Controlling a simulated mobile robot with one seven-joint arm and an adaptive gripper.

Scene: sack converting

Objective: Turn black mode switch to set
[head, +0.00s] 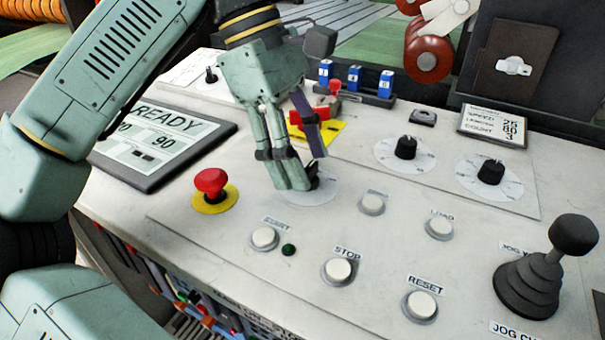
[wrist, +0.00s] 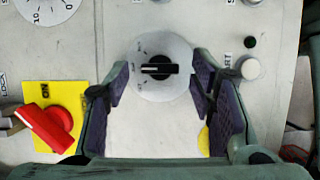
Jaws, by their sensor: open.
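The black mode switch (wrist: 159,68) sits on a round white dial plate (wrist: 180,48) in the wrist view. My gripper (wrist: 161,80) is open, with one purple-padded finger on each side of the switch and a gap on both sides. In the head view my gripper (head: 303,172) points down at the dial plate (head: 325,190) and hides most of the switch.
A red rotary handle (wrist: 45,125) on a yellow plate is close by my gripper. A red mushroom button (head: 211,182) stands to the left. White push buttons (head: 341,270) are in front, two black knobs (head: 405,147) and a joystick (head: 545,265) to the right.

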